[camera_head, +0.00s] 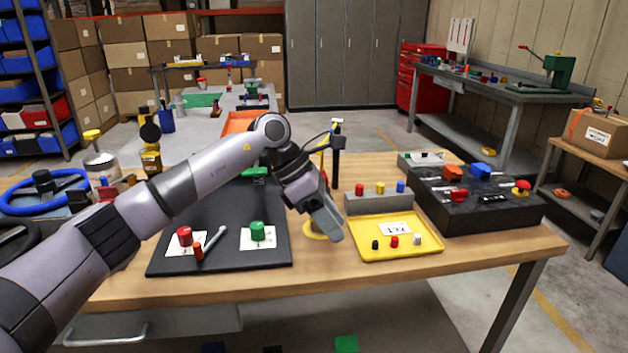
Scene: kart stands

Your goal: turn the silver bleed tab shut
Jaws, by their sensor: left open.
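My left gripper (327,218) reaches in from the left and points down over the table, between the black mat (220,205) and the yellow tray (430,249). It is open, with nothing seen between its fingers. A silver bar (213,240) slants up to the right from a small red post (198,252) on the mat; I cannot tell whether it is the bleed tab. A red knob (185,235) stands to its left and a green knob (257,231) to its right. A yellow round part (314,234) is partly hidden by the gripper. My right gripper is not in view.
The yellow tray holds small black, red and white pieces. Behind it are a grey block (379,203) with coloured caps and a black control box (480,212). A dark upright post (336,155) stands behind the gripper. A blue ring (45,192) lies at left.

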